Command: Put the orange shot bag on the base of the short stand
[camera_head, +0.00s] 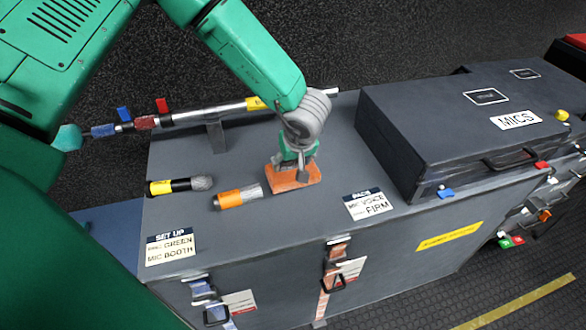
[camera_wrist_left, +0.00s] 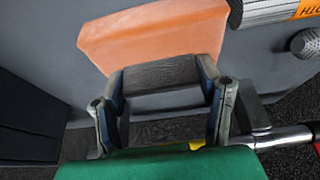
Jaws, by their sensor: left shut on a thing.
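The orange shot bag (camera_head: 301,183) is at the middle of the grey case top, in front of the horizontal pole. My left gripper (camera_head: 297,162) points down at it from above and is shut on it. In the left wrist view, the bag (camera_wrist_left: 150,38) is a broad orange block just beyond the fingers of my left gripper (camera_wrist_left: 165,88). A dark piece spans between these fingers; I cannot tell whether it is the bag's strap. Whether the bag touches the case top is unclear. I cannot make out a short stand or its base. My right gripper is not in view.
A yellow-banded microphone (camera_head: 178,186) and an orange-banded microphone (camera_head: 237,196) lie left of the bag. A pole (camera_head: 225,112) with coloured clips runs behind. A dark case labelled MICS (camera_head: 430,130) stands right. Cards (camera_head: 170,248) and (camera_head: 368,204) lie near the front edge.

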